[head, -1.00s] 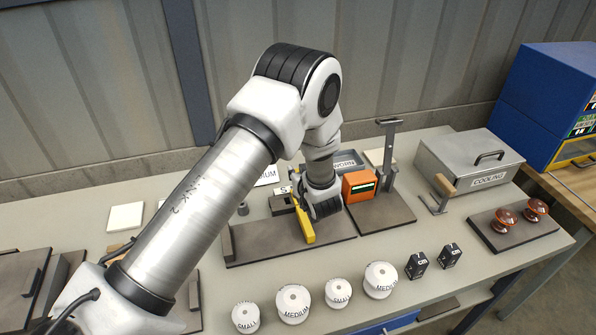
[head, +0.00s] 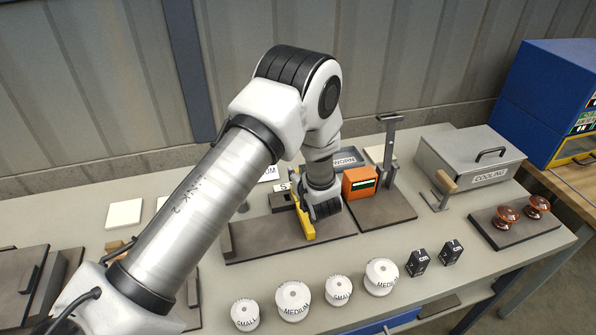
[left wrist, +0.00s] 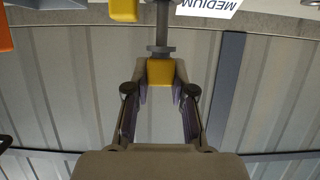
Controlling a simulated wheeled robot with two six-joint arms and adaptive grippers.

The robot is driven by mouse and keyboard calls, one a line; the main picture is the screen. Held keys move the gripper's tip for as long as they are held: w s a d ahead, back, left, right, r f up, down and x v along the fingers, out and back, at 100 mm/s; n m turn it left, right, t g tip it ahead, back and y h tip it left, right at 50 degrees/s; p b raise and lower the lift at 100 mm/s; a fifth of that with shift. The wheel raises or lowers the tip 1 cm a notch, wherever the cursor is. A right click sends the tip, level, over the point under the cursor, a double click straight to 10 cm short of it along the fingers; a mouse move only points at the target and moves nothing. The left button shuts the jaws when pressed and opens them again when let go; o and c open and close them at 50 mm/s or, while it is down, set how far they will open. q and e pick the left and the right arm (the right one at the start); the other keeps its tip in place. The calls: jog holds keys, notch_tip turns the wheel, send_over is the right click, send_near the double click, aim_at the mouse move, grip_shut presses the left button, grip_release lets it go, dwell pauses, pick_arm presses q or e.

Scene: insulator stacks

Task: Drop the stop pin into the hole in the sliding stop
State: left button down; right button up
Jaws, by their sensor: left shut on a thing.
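My left gripper (head: 322,208) is low over the dark base plate (head: 262,241) in the middle of the bench. In the left wrist view its fingers (left wrist: 160,84) are shut on the yellow block-shaped head of the stop pin (left wrist: 160,72). The pin's grey collar and shaft run from the head toward the bench, and its tip is out of that view. A yellow bar (head: 307,227) stands beside the gripper on the plate. I cannot tell which part is the sliding stop, and its hole is hidden. My right gripper is not in view.
An orange box (head: 360,183) and an upright post (head: 389,150) stand close right of the gripper. Several white insulators (head: 293,302) and two black boxes (head: 417,264) line the front. A grey COOLING box (head: 470,158) is at the back right.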

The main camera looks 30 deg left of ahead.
pick_arm(q)
jog(key=shift+f+b, duration=0.8)
jog(key=shift+f, duration=0.45)
jog(key=c, duration=0.9)
grip_release()
jog(key=v, duration=1.2)
